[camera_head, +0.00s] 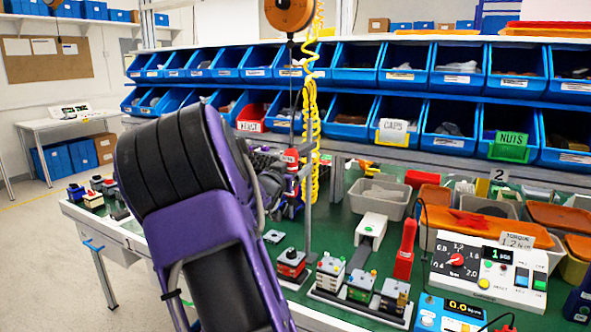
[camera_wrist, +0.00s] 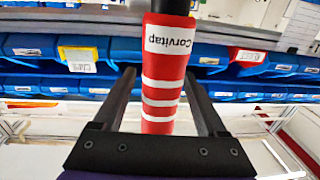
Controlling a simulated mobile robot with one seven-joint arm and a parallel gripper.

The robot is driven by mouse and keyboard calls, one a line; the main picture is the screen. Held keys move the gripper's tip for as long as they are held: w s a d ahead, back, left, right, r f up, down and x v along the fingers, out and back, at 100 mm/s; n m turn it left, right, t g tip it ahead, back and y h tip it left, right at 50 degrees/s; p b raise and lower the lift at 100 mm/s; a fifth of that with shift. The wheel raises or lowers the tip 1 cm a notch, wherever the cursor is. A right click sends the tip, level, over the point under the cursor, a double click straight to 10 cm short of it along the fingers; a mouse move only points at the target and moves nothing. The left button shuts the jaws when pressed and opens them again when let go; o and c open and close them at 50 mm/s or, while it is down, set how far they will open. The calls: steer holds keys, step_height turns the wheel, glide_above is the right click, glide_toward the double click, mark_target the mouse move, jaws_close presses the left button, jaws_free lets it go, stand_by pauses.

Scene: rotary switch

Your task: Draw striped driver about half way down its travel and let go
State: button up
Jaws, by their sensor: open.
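The striped driver (camera_wrist: 163,92) is a red cylinder with white stripes and a white "Corvitap" label. In the wrist view it stands nearly upright between the two dark fingers of my gripper (camera_wrist: 160,74), one on each side. A gap shows on both sides, so my gripper is open around it and not clamped. In the head view the driver (camera_head: 291,158) hangs above the green bench, and its lower part is largely hidden by my gripper (camera_head: 284,186). An orange balancer (camera_head: 289,12) is overhead, with a thin cable running down from it.
A yellow coiled hose (camera_head: 311,120) hangs just right of the driver. A grey post (camera_head: 308,185) stands close by. Blue bins (camera_head: 350,65) line the rack behind. Small fixtures (camera_head: 330,268), a grey tray (camera_head: 379,199) and a torque box (camera_head: 487,268) occupy the bench.

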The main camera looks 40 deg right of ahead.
steer(key=shift+w+d, duration=0.15)
steer(key=shift+d, duration=0.2)
jaws_close()
stand_by(1.2)
